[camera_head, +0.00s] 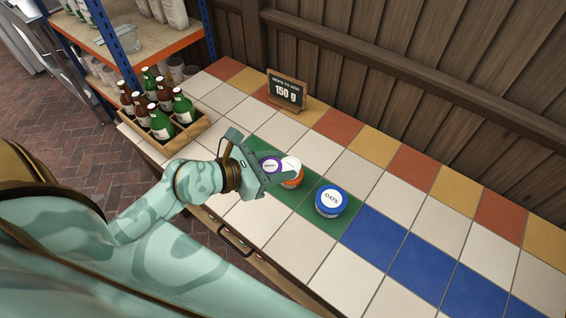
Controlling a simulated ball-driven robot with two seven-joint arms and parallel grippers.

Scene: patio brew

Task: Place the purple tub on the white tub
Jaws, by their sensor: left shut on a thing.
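The purple tub (271,165) has a round purple lid with a pale label, seen from above. My left gripper (273,169) is shut on it, with its fingers hiding much of its side. The white tub (291,163) shows a round white top just right of the purple one. The two look close together; I cannot tell whether they touch or how high the purple tub is held. My right gripper is not in view.
An orange piece (291,183) shows just below the white top, partly hidden by a finger. A blue tub marked OATS (331,201) stands to the right. A bottle crate (187,137) is at left, a "150 g" sign (287,91) behind. Tiles at right are clear.

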